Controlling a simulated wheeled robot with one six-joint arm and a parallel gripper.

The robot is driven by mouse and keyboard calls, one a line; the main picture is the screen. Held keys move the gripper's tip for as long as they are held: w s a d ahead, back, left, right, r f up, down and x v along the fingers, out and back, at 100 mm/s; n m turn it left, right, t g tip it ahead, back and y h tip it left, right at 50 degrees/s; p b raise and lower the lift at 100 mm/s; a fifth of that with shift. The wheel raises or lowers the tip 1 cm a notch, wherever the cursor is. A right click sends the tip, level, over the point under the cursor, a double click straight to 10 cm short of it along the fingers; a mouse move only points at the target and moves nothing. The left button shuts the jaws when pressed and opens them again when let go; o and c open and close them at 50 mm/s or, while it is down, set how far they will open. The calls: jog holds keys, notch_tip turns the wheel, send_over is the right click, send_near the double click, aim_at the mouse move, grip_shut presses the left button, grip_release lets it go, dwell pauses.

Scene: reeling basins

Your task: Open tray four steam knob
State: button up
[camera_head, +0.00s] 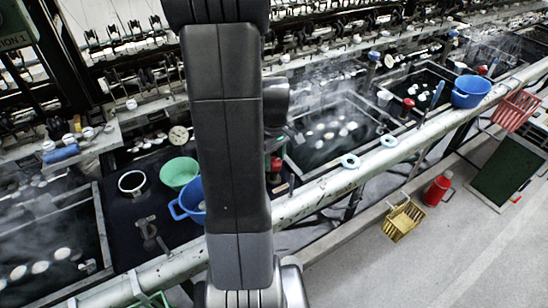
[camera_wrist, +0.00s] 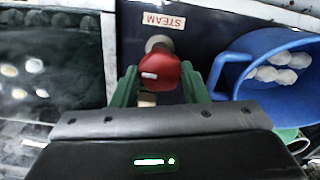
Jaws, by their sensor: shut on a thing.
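A red steam knob (camera_wrist: 160,72) with a small white mark sits on a short pale stem in the wrist view. A white label (camera_wrist: 164,21) reading STEAM is on the dark panel just beyond it. The green fingers of my gripper (camera_wrist: 159,82) are on both sides of the knob and shut on it. No tray number is readable.
In the wrist view, a blue bucket (camera_wrist: 232,62) of white cocoons stands close right of the gripper, and a basin (camera_wrist: 108,60) lies left. The head view shows a green bowl (camera_head: 180,172), a long pipe (camera_head: 320,190), a yellow basket (camera_head: 403,220) and a red can (camera_head: 437,190).

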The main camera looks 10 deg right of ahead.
aim_at(274, 161)
jog(key=o, duration=1)
jog(key=shift+c, duration=0.2)
jog(key=shift+r, duration=0.15)
notch_tip(274, 161, up, 14)
jog(key=shift+f, duration=0.2)
